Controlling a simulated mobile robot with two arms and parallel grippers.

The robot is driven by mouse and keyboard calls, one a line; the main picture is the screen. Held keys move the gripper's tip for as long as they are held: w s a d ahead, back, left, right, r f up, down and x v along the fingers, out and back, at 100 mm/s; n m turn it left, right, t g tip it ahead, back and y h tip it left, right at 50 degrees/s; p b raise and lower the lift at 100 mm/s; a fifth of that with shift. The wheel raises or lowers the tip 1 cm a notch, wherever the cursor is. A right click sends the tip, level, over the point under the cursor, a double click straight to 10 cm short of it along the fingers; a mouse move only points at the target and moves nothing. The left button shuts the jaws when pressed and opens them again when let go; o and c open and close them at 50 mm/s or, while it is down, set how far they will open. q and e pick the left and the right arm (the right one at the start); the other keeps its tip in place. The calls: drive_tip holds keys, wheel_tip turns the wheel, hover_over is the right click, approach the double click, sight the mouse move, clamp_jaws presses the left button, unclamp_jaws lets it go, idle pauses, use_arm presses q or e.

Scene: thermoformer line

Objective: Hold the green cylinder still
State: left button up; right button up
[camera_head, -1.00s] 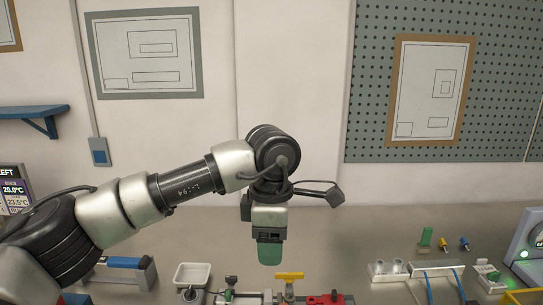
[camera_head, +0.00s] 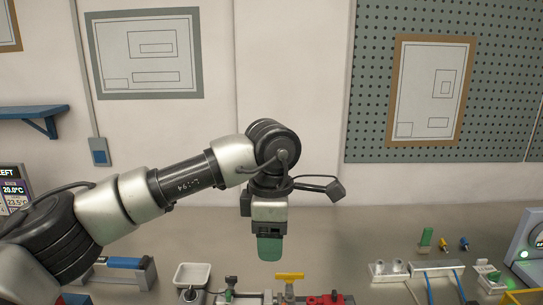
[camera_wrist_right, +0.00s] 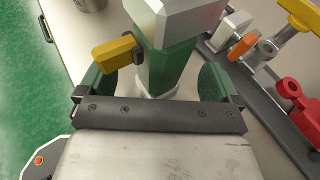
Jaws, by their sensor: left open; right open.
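The green cylinder (camera_wrist_right: 168,68) stands in the middle of the right wrist view, with a pale collar at its foot, a grey top and a yellow lever (camera_wrist_right: 117,53) at its left. My right gripper (camera_wrist_right: 158,85) is open, with one green finger on each side of the cylinder. Gaps show between the fingers and the body. I cannot pick out the cylinder for sure in the head view, where my right gripper is not seen. My left gripper (camera_head: 270,248) hangs with its fingers down above the bench, open; its green fingers appear side-on, with nothing seen in them.
A rail with a yellow valve (camera_head: 290,277) and a red valve (camera_head: 325,299) lies at the bottom of the head view. A white tray (camera_head: 192,268) is left of it. A grey block (camera_head: 437,269) with blue hoses stands at right.

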drive_tip(key=v, duration=1.1)
drive_tip(key=shift+s, duration=0.15)
wheel_tip(320, 180, up, 8)
drive_tip(key=p, duration=1)
drive_tip(key=shift+d, duration=0.15)
